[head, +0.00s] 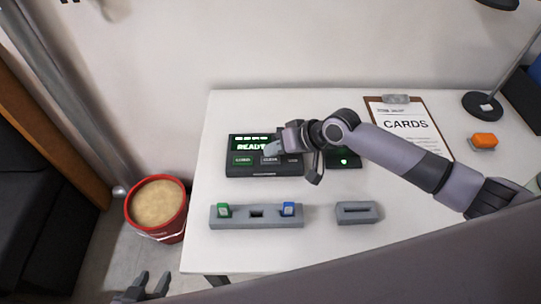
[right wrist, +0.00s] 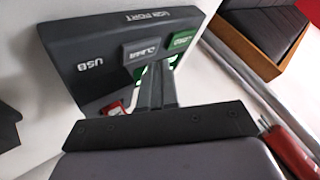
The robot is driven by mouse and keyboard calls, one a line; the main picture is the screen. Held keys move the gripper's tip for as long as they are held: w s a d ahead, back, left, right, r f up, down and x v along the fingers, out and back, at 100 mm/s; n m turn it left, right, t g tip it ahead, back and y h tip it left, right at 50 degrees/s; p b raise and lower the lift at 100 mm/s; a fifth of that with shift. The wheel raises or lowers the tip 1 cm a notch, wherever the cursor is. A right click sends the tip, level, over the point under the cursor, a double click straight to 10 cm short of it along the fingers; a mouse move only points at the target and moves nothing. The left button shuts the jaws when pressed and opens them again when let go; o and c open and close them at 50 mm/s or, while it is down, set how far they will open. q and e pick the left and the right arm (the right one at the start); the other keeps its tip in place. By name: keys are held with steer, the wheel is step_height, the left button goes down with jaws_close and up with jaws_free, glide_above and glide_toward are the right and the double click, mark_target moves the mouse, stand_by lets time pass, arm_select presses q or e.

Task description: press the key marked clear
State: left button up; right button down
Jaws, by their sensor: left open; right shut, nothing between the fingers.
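The dark laser marker (head: 233,170) stands on the white table with a lit screen (head: 250,146) whose text begins "READY". Its grey key marked clear (head: 270,160) sits in the front row, right of a green key (head: 243,160). In the right wrist view the clear key (right wrist: 143,50) and the green key (right wrist: 181,43) show beyond my fingers. My right gripper (head: 272,148) is shut and empty over the marker, its tips close to the clear key; I cannot tell if they touch. My left gripper (head: 146,285) is open and empty, low at the left, away from the table.
A grey holder (head: 256,221) with a green and a blue piece lies in front of the marker, beside a smaller grey slotted block (head: 357,218). A clipboard (head: 410,125) marked "CARDS", an orange object (head: 484,140) and a lamp are at right. A red bucket (head: 157,208) stands left of the table.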

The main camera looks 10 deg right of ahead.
mark_target(274, 160)
step_height(274, 160, up, 3)
steer(key=p, duration=0.3)
steer(key=shift+r, duration=1)
